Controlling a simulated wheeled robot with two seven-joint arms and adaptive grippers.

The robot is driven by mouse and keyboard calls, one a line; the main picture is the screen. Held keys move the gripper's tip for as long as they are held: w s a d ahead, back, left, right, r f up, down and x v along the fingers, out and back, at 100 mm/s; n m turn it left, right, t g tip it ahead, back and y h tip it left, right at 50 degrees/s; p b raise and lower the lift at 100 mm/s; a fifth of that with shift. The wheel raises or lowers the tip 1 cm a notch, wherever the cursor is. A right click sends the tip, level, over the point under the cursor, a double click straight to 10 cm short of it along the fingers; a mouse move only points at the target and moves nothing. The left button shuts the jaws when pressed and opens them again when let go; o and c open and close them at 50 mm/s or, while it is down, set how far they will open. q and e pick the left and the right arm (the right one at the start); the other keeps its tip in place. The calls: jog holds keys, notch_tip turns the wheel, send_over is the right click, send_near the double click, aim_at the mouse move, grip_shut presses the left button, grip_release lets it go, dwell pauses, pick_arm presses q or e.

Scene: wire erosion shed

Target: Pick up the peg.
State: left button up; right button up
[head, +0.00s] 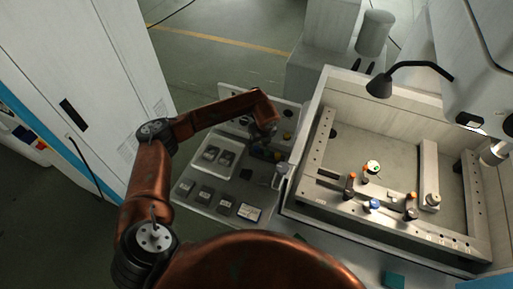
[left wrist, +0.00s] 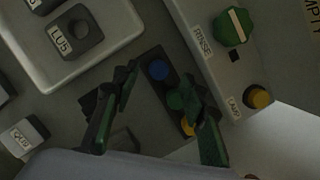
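A dark strip (left wrist: 152,52) with round blue (left wrist: 158,69), green (left wrist: 175,99) and yellow (left wrist: 187,126) tops lies below my left gripper (left wrist: 163,88) in the left wrist view. These tops look like pegs or buttons; I cannot tell which is the peg. The gripper's two dark green fingers are apart, one on each side of the strip, with nothing clearly held. The right finger partly covers the yellow top. In the head view my left gripper (head: 266,132) hangs over the back of the grey bench tray, small and dark. My right gripper is not in view.
A panel with a green knob (left wrist: 233,27) and a yellow button (left wrist: 258,97) stands beside the strip. A light tray (head: 216,155) holds labelled dark blocks. The machine tub (head: 312,105) rises to the right, with a black lamp (head: 379,86) above it.

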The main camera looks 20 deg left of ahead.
aim_at(257, 147)
pick_arm(q)
jog(key=x, duration=0.3)
jog(key=shift+a, duration=0.1)
jog(key=shift+c, duration=0.3)
jog(key=c, duration=0.5)
jog(key=shift+c, duration=2.6)
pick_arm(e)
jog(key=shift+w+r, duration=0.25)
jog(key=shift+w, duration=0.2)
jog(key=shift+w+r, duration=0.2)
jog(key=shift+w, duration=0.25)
